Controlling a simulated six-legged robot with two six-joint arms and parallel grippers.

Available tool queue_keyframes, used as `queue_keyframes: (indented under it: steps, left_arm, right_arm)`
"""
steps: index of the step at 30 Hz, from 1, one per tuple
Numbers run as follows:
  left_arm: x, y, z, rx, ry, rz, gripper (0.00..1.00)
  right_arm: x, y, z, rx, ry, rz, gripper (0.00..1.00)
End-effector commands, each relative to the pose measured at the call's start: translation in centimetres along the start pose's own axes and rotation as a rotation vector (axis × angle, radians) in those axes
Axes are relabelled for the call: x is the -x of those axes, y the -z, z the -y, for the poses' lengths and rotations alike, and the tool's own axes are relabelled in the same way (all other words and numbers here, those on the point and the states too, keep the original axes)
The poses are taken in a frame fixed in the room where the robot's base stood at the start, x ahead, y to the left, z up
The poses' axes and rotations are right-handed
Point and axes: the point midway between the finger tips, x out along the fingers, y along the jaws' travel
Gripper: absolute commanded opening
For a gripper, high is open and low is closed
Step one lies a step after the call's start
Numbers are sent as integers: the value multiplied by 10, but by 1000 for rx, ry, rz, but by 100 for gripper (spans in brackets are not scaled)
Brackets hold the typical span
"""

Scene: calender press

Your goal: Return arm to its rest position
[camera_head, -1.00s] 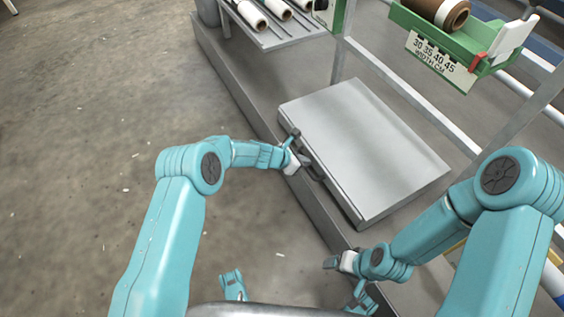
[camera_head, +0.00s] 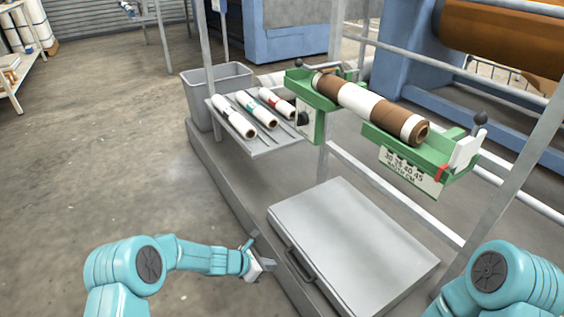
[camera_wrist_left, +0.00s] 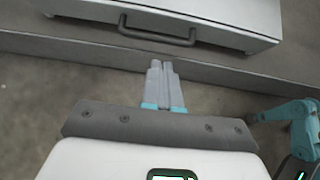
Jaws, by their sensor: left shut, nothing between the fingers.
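My left arm (camera_head: 200,257) reaches in from the lower left of the head view, bent at its elbow. My left gripper (camera_head: 268,264) is shut and empty, a little to the left of the grey case's handle and apart from it. In the left wrist view its two fingers (camera_wrist_left: 161,72) lie together, pointing toward the platform edge. My right arm (camera_head: 500,285) shows only as an elbow at the lower right; its gripper is out of the frame.
A closed grey metal case (camera_head: 350,245) with a dark handle (camera_head: 299,266) lies on the grey platform (camera_head: 222,180). Beyond stand a shelf of white rolls (camera_head: 257,112), a grey bin (camera_head: 222,80) and a green holder (camera_head: 400,150) with a brown and white roll (camera_head: 365,100). Floor at left is clear.

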Motion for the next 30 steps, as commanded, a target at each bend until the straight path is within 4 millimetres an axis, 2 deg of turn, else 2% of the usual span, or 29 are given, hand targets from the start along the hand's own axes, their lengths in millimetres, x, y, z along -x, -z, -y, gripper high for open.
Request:
queue_keyframes:
  steps: [2, 3, 4, 5, 8, 9, 12, 16, 19, 22, 23, 25, 27, 30]
  left_arm:
    - [8, 1, -10, 7, -20, 4, 0]
    - [16, 9, -8, 20, -16, -7, 0]
    - [20, 18, 2, 13, 9, -26, 0]
    - [23, 29, 14, -5, 36, -54, 0]
    - [42, 80, 63, -158, 144, -189, 0]
    - [53, 102, 84, -261, 196, -247, 0]
    - [84, 151, 134, -578, 338, -354, 0]
    - [117, 186, 180, -990, 484, -379, 0]
    - [134, 196, 206, -1279, 557, -338, 0]
    - [142, 197, 227, -1562, 595, -263, 0]
    - [143, 196, 231, -1652, 596, -237, 0]
    - [137, 188, 218, -1865, 545, -219, 0]
    - [160, 165, 220, -1858, 557, -214, 0]
    - [177, 146, 221, -1856, 560, -212, 0]
  right_arm:
    - [0, 0, 0, 0, 0, 0, 74]
    - [0, 0, 0, 0, 0, 0, 74]
    - [0, 0, 0, 0, 0, 0, 74]
    - [0, 0, 0, 0, 0, 0, 74]
    - [0, 0, 0, 0, 0, 0, 74]
    - [0, 0, 0, 0, 0, 0, 74]
    - [0, 0, 0, 0, 0, 0, 74]
    - [0, 0, 0, 0, 0, 0, 74]
    - [0, 0, 0, 0, 0, 0, 74]
    - [0, 0, 0, 0, 0, 0, 74]
    - [0, 0, 0, 0, 0, 0, 74]
    - [0, 0, 0, 0, 0, 0, 74]
    - [30, -1, 11, 1, 0, 2, 74]
    - [55, -1, 21, 5, 1, 3, 74]
